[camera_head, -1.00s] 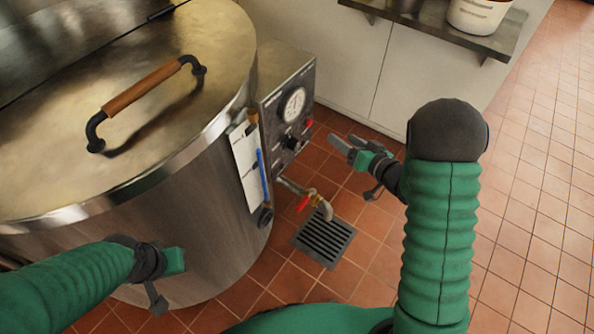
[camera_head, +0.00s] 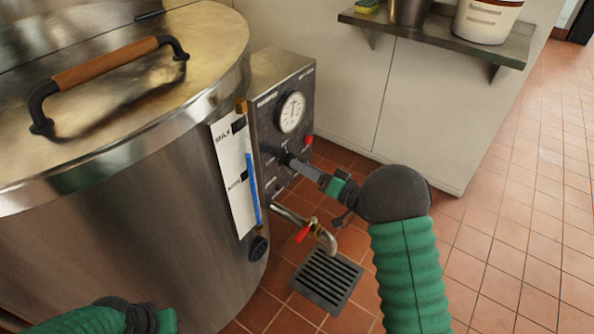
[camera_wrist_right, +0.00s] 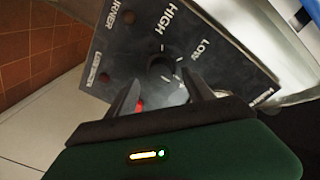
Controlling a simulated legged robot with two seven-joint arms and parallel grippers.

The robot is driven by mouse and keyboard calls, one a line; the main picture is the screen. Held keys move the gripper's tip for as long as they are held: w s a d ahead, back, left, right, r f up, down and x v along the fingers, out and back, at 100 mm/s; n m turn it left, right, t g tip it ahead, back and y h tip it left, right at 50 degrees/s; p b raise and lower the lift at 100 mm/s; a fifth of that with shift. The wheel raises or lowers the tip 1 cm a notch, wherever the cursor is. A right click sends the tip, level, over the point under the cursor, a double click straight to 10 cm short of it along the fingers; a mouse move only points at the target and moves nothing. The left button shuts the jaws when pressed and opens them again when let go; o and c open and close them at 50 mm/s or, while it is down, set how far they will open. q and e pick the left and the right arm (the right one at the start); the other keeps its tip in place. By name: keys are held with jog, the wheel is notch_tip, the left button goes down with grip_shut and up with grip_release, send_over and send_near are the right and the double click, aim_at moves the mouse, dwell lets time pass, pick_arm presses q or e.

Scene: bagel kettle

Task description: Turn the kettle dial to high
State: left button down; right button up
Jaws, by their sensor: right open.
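The kettle (camera_head: 120,215) is a large steel vessel on the left, with a dark control box (camera_head: 262,88) on its right side. The black dial shows in the right wrist view (camera_wrist_right: 161,68), with HIGH and LOW lettered on the panel around it. My right gripper (camera_head: 289,159) is at the panel below the gauge. In the wrist view its two fingers (camera_wrist_right: 160,92) are apart, one on each side of the dial's lower area; I cannot tell whether they touch it. In the head view the gripper hides most of the dial. My left gripper (camera_head: 150,322) is at the bottom edge, its fingers out of view.
A round gauge (camera_head: 291,112) sits above the dial, and a red indicator (camera_head: 309,140) to its right. A drain tap with a red handle (camera_head: 303,233) is below, over a floor grate (camera_head: 327,280). A wall shelf (camera_head: 440,38) holds a white bucket (camera_head: 487,18).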

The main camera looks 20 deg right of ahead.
aim_at(288, 155)
pick_arm(q)
jog(key=shift+f+b, duration=0.35)
jog(key=shift+f, duration=0.4)
pick_arm(e)
jog(key=x, duration=0.3)
jog(key=shift+w+a, duration=0.15)
jog(key=shift+a, duration=0.05)
jog(key=shift+c, duration=0.2)
grip_shut()
